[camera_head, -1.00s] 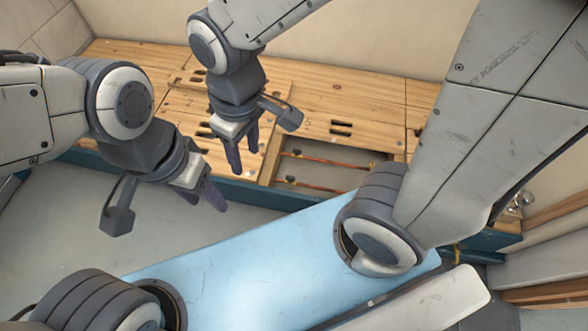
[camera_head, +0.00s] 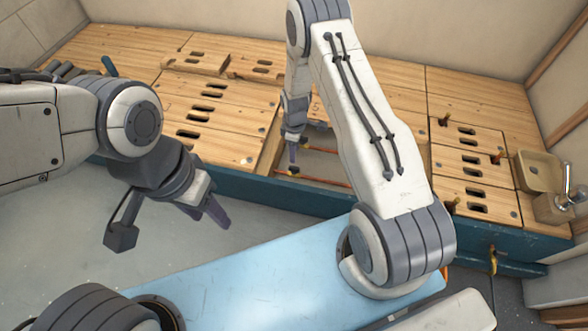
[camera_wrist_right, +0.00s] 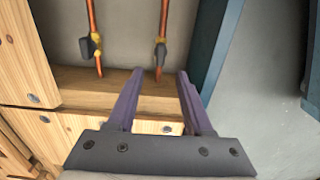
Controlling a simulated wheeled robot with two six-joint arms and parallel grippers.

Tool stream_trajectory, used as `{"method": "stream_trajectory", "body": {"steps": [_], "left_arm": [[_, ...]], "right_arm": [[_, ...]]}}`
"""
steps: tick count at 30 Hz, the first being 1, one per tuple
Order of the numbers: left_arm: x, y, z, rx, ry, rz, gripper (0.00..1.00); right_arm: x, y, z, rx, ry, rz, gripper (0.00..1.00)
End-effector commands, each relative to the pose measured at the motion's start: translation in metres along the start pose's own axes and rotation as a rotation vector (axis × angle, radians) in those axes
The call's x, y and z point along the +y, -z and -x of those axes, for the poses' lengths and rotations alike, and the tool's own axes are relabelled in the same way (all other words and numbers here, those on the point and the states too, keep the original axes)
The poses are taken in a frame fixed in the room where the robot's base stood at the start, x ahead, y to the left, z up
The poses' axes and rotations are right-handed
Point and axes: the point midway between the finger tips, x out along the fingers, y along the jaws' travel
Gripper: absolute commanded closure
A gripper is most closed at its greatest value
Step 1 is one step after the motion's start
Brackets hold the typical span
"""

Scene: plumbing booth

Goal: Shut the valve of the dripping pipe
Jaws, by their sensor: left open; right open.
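An open bay in the wooden deck shows two copper pipes; the near pipe (camera_head: 325,180) is plainest in the head view. In the right wrist view, the left pipe (camera_wrist_right: 92,18) carries a valve with a dark handle (camera_wrist_right: 90,46), and the right pipe (camera_wrist_right: 164,18) carries a brass fitting (camera_wrist_right: 160,52). I see no drip. My right gripper (camera_head: 292,153) is open and empty at the bay's left side; its fingers (camera_wrist_right: 160,71) point toward the right pipe's end, apparently apart from it. My left gripper (camera_head: 217,212) is open and empty, left of the blue panel.
Slotted wooden panels (camera_head: 215,105) cover the deck around the bay. A teal edge beam (camera_head: 235,184) runs along its front. A blue panel (camera_head: 260,265) lies in front; grey floor is clear at left.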

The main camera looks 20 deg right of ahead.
Motion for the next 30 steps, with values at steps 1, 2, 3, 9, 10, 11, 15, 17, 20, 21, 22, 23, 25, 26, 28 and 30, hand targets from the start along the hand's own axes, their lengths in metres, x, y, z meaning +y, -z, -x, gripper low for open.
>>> {"method": "stream_trajectory", "body": {"steps": [1, 2, 3, 9, 10, 11, 15, 17, 20, 21, 22, 23, 25, 26, 28, 30], "left_arm": [[-0.001, 0.000, -0.007, 0.000, 0.000, 0.000, 0.50], [-0.001, -0.001, -0.010, 0.000, 0.000, 0.000, 0.50], [-0.001, -0.001, -0.015, 0.000, 0.000, 0.000, 0.50], [-0.003, -0.002, -0.034, 0.000, 0.000, 0.000, 0.50], [-0.003, -0.002, -0.036, 0.000, 0.000, 0.000, 0.50], [-0.003, -0.002, -0.038, 0.000, 0.000, 0.000, 0.50], [-0.003, -0.002, -0.045, 0.000, 0.000, 0.000, 0.50], [-0.003, -0.003, -0.046, 0.000, 0.000, 0.000, 0.50], [-0.003, -0.003, -0.047, 0.000, 0.000, 0.000, 0.50], [-0.003, -0.003, -0.047, 0.000, 0.000, 0.000, 0.50], [-0.003, -0.003, -0.047, 0.000, 0.000, 0.000, 0.50], [-0.003, -0.003, -0.047, 0.000, 0.000, 0.000, 0.50], [-0.003, -0.003, -0.046, 0.000, 0.000, 0.000, 0.50], [-0.003, -0.003, -0.046, 0.000, 0.000, 0.000, 0.50], [-0.003, -0.003, -0.046, 0.000, 0.000, 0.000, 0.50], [-0.003, -0.003, -0.047, 0.000, 0.000, 0.000, 0.50]], "right_arm": [[-0.001, 0.000, -0.012, -0.001, 0.001, 0.000, 0.49], [-0.001, 0.000, -0.018, -0.001, 0.002, 0.000, 0.49], [-0.001, 0.000, -0.026, -0.002, 0.003, 0.000, 0.49], [-0.001, 0.000, -0.064, -0.001, 0.001, -0.001, 0.49], [-0.001, 0.000, -0.069, -0.001, 0.002, -0.001, 0.49], [-0.001, 0.000, -0.073, 0.000, 0.001, -0.001, 0.49], [-0.001, 0.001, -0.087, 0.000, 0.001, -0.001, 0.49], [-0.001, 0.001, -0.090, 0.000, 0.001, -0.001, 0.49], [-0.001, 0.001, -0.092, 0.000, 0.000, -0.001, 0.49], [-0.001, 0.001, -0.092, 0.001, 0.000, -0.001, 0.49], [-0.001, 0.001, -0.092, 0.001, 0.000, -0.001, 0.49], [-0.001, 0.001, -0.092, 0.001, 0.000, -0.001, 0.49], [-0.001, 0.001, -0.091, 0.001, 0.000, -0.001, 0.49], [-0.001, 0.001, -0.091, 0.001, 0.000, -0.001, 0.49], [-0.001, 0.001, -0.091, 0.000, 0.000, -0.001, 0.60], [-0.001, 0.001, -0.091, 0.000, 0.000, -0.001, 0.87]]}}
